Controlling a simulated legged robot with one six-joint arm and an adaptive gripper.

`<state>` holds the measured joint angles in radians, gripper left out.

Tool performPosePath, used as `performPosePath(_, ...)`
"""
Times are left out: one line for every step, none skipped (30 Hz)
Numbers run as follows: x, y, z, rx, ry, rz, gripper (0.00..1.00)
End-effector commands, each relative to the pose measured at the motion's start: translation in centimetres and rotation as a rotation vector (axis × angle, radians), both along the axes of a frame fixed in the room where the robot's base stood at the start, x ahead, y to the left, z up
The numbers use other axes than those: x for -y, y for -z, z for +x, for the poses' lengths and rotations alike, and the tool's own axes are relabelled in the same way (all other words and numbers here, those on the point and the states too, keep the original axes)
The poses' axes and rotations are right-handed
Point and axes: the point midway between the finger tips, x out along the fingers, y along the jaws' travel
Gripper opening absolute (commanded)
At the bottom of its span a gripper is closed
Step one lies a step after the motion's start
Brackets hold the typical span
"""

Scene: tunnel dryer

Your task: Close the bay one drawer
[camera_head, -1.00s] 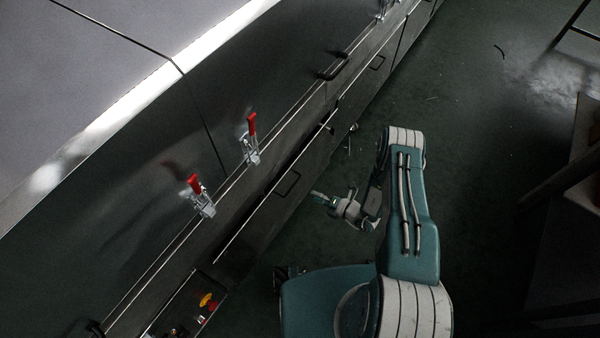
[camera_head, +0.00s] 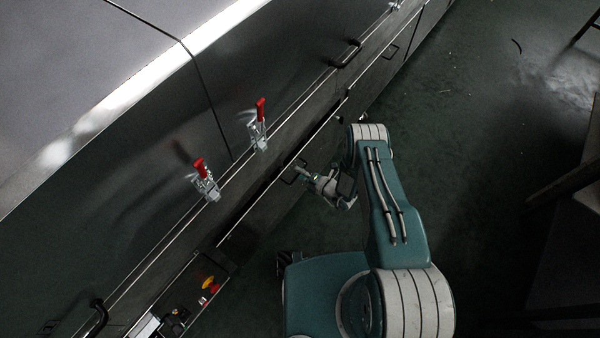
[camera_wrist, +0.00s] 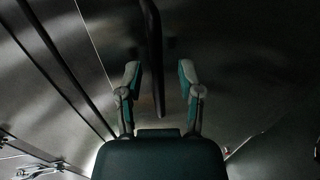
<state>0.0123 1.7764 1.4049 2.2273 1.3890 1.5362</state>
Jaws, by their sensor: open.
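In the head view, a drawer (camera_head: 212,262) stands pulled out at the lower left, with small items lying inside. A dark front with a bar handle (camera_head: 288,178) lies up and right of it along the same cabinet row. I cannot tell which is bay one. My gripper (camera_head: 302,174) is at this bar handle. In the wrist view, my gripper (camera_wrist: 160,74) is open, and a dark bar (camera_wrist: 153,45) runs between its two fingers. I cannot tell whether either finger touches it. A metal panel fills the background behind the bar.
Red-handled toggle clamps (camera_head: 258,125) (camera_head: 203,180) stand on the cabinet's upper edge. Other dark handles (camera_head: 346,54) (camera_head: 97,318) sit along the row. The floor (camera_head: 460,150) right of my arm is open. A dark frame (camera_head: 565,185) stands at the right edge.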

Motion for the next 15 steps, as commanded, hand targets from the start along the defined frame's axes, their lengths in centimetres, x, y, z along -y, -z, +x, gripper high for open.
performPosePath(-0.09, 0.04, 0.04, 0.000, 0.000, 0.000, 0.48)
performPosePath(-0.10, 0.04, 0.06, -0.001, 0.000, 0.001, 0.48)
performPosePath(-0.10, 0.05, 0.08, -0.001, 0.000, 0.000, 0.48)
performPosePath(-0.09, 0.04, 0.07, -0.001, 0.000, 0.000, 0.48)
performPosePath(-0.08, 0.04, 0.06, -0.001, 0.000, 0.000, 0.48)
performPosePath(-0.08, 0.04, 0.07, -0.001, 0.000, 0.000, 0.48)
performPosePath(-0.07, 0.04, 0.07, -0.001, 0.000, 0.000, 0.48)
performPosePath(-0.06, 0.04, 0.06, -0.001, 0.000, 0.001, 0.39)
performPosePath(-0.03, 0.03, 0.06, -0.001, 0.000, 0.001, 0.21)
performPosePath(-0.02, 0.03, 0.06, -0.001, 0.000, 0.001, 0.08)
performPosePath(-0.01, 0.02, 0.06, -0.001, 0.000, 0.001, 0.00)
performPosePath(-0.01, 0.02, 0.07, -0.001, 0.001, 0.000, 0.00)
performPosePath(0.00, 0.03, 0.07, -0.001, 0.001, 0.000, 0.00)
performPosePath(0.00, 0.04, 0.07, -0.001, 0.001, 0.000, 0.00)
performPosePath(0.01, 0.06, 0.07, -0.001, 0.001, 0.000, 0.00)
